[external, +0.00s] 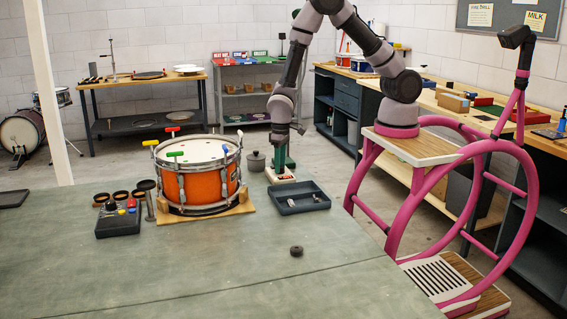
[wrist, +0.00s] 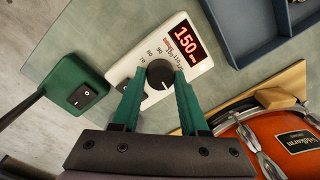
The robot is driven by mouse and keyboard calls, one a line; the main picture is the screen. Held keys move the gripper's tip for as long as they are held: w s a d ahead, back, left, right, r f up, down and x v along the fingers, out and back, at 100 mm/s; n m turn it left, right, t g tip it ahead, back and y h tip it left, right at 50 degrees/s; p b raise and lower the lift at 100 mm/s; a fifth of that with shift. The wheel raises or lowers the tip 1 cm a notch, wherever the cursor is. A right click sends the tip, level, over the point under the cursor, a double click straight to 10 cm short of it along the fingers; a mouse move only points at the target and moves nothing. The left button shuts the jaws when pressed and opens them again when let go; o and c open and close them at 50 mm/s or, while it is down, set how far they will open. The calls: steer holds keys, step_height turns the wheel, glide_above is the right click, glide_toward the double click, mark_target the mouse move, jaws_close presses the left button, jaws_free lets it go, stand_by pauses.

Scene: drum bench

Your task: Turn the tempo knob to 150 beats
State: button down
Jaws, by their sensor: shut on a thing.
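The tempo box is a white unit (wrist: 134,72) with a red display (wrist: 186,42) that reads 150 in the wrist view. Its round dark knob (wrist: 160,74) sits on a printed number scale. My gripper (wrist: 161,84) is shut on the knob, with one green finger at each side. Part of the knob's rim is hidden by the fingers. In the external view the white box (external: 281,178) stands on the green table under my gripper (external: 282,168). The knob is too small to make out there.
An orange drum (external: 188,183) with coloured keys stands on a wooden stand left of the box. A dark tray (external: 301,205) lies just right of it. A green switch box (wrist: 78,90) is close by. A small dark puck (external: 296,251) lies on the otherwise clear front table (external: 200,275).

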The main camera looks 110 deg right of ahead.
steer(key=shift+m, duration=0.7)
steer(key=shift+c, duration=2.2)
jaws_free()
step_height(320, 180, up, 11)
steer(key=shift+s+d, duration=0.15)
steer(key=shift+s, duration=0.1)
steer(key=shift+f, duration=0.1)
